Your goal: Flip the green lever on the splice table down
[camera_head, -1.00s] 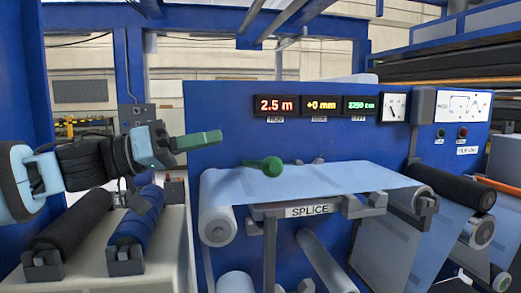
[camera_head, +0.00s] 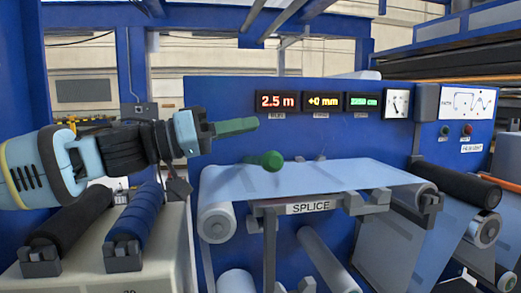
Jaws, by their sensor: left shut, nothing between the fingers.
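The green lever (camera_head: 266,160) sticks out above the left part of the splice table (camera_head: 312,208), with its round knob towards the viewer. It looks roughly level rather than hanging down. My left gripper (camera_head: 256,124) comes in from the left with its green fingers shut and nothing between them. Its fingertips show above the lever in the picture, with a visible gap between them. How far apart they are in depth I cannot tell. My right gripper is not in view.
A light blue web (camera_head: 310,179) runs over the splice table and a white roller (camera_head: 216,222). A black roller (camera_head: 68,222) and a blue roller (camera_head: 135,215) lie below my left arm. A blue panel with displays (camera_head: 277,101) stands behind.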

